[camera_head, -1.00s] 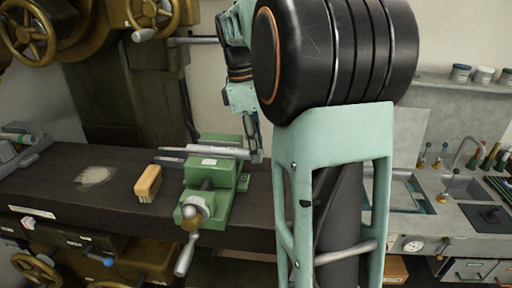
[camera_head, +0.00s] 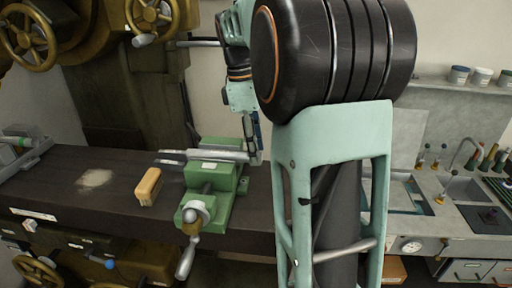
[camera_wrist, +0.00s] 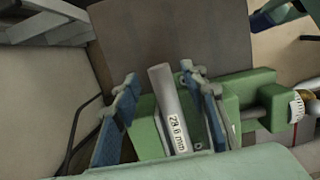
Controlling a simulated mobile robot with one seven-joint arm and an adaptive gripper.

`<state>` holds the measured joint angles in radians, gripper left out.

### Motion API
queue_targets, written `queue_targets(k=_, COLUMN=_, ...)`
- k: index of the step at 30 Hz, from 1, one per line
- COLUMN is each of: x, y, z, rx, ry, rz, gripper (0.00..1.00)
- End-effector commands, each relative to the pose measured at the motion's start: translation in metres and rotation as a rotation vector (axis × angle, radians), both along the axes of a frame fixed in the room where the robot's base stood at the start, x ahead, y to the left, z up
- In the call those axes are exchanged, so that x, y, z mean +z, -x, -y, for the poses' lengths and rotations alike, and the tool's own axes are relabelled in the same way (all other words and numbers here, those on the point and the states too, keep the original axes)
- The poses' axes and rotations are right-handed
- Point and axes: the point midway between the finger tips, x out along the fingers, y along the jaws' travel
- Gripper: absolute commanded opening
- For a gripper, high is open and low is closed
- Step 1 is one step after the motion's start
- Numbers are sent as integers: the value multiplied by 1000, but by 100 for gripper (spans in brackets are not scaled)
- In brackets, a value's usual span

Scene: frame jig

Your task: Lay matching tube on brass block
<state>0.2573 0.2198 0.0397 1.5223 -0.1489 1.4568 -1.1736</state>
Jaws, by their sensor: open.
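A grey tube (camera_wrist: 172,112) marked "28.6 mm" lies at the green vise (camera_wrist: 237,92). In the head view the tube (camera_head: 218,155) lies across the top of the vise (camera_head: 212,185). My gripper (camera_wrist: 158,76) is open, with one blue-padded finger on each side of the tube and a gap to both. In the head view my gripper (camera_head: 253,150) is at the tube's right end, partly hidden by my arm. I cannot pick out a brass block for certain in either view.
A wooden-backed brush (camera_head: 148,186) lies left of the vise on the dark bench (camera_head: 60,192). Thin rods (camera_head: 172,157) show beside the vise. A sink counter (camera_head: 440,215) is at the right.

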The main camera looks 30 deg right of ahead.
Motion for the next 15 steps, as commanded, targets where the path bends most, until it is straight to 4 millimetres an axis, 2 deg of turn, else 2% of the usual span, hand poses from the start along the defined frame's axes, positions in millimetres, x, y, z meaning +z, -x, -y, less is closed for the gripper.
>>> queue_targets(k=1, x=11, y=0, z=0, rx=0, ry=0, rz=0, gripper=40)
queue_targets(k=15, x=59, y=0, z=0, rx=0, ry=1, rz=1, gripper=40)
